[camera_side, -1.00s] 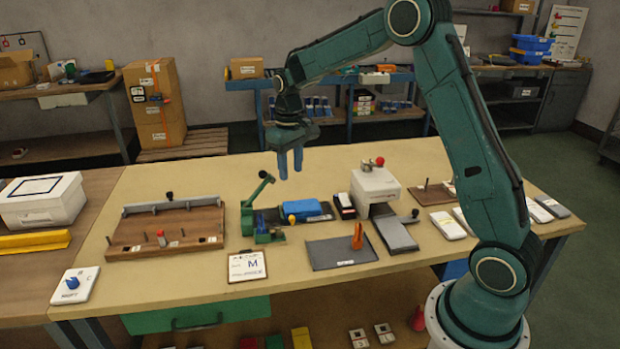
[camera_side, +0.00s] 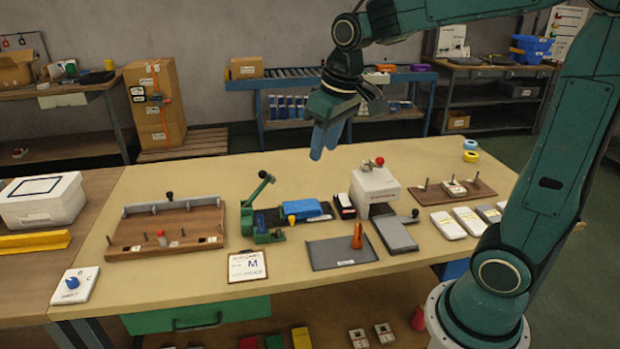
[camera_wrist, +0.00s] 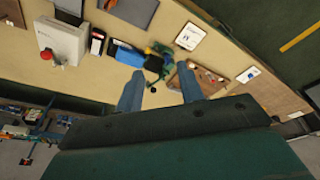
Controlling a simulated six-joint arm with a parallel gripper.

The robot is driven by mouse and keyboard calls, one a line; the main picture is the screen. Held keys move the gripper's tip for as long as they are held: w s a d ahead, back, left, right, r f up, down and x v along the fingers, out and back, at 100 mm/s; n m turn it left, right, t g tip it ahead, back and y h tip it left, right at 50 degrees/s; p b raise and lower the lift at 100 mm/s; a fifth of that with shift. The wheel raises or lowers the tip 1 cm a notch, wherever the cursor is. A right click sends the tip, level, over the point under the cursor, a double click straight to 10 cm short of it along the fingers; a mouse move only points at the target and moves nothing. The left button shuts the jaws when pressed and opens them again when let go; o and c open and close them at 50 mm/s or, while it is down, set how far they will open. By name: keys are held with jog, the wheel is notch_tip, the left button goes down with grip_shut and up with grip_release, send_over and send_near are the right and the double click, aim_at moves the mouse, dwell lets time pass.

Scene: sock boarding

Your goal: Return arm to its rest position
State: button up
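My gripper (camera_side: 325,139) hangs in the air above the back of the tan workbench (camera_side: 430,265), behind the white box press with a red knob (camera_side: 375,188). Its two blue fingers touch nothing in the side view. In the wrist view my gripper (camera_wrist: 160,92) has its fingers spread apart with nothing between them, only the bench far below. My arm reaches in from the right, its upper links running out of the top of the side view.
Below stand a green lever fixture (camera_side: 262,215), a blue block (camera_side: 300,210), a grey mat with an orange piece (camera_side: 330,255) and a wooden board with pegs (camera_side: 165,230). A pegged board (camera_side: 455,192) and white cards lie at right. The air around my gripper is clear.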

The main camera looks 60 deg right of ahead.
jog(key=s+a+t, duration=0.2)
jog(key=s+a, duration=0.2)
jog(key=s, duration=1.2)
jog(key=shift+n+t, duration=0.3)
jog(key=shift+t, duration=0.1)
